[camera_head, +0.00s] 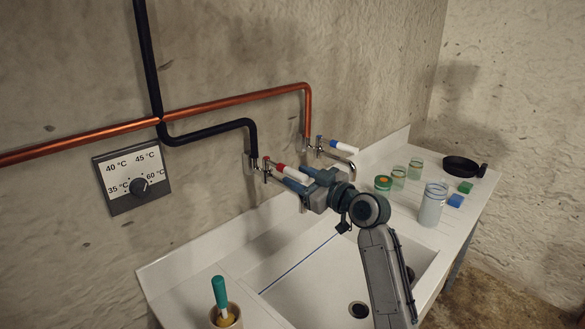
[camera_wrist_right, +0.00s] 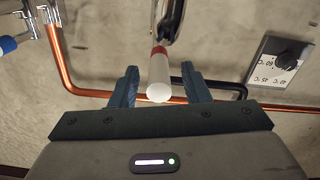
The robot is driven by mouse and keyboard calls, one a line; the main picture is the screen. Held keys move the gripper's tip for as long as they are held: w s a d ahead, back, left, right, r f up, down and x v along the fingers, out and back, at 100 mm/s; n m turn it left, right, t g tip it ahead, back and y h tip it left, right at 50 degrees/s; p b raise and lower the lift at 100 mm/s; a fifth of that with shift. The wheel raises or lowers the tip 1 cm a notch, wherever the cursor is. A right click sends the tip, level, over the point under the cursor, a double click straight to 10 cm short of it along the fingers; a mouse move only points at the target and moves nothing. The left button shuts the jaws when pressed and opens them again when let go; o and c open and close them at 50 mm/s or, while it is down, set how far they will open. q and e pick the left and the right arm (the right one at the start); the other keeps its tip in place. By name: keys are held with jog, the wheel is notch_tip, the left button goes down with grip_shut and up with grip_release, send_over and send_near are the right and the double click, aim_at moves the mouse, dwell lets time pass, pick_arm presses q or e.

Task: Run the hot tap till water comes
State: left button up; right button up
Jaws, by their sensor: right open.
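The tap with the red-banded white lever (camera_head: 295,173) is on the wall at the end of the black pipe. My right gripper (camera_head: 297,180) is at this lever, fingers pointing to the wall. In the right wrist view the lever (camera_wrist_right: 158,80) lies between the two open fingers (camera_wrist_right: 160,72), with gaps on both sides. The blue-banded tap lever (camera_head: 341,145) is to the right, at the end of the copper pipe; it also shows in the wrist view (camera_wrist_right: 9,45). My gripper hides the red tap's spout; no water stream is visible. My left gripper is not in view.
A white sink (camera_head: 330,272) lies below. A dial panel (camera_head: 133,178) is on the wall at left. A pot with a green-handled tool (camera_head: 220,293) stands front left. Jars (camera_head: 432,205), a dark pan (camera_head: 461,166) and small blocks (camera_head: 456,201) stand on the right drainboard.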

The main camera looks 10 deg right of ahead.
aim_at(285, 173)
jog(key=shift+x, duration=0.85)
jog(key=shift+w+a+p, duration=0.15)
jog(key=shift+w+p, duration=0.1)
jog(key=shift+p, duration=0.05)
grip_shut()
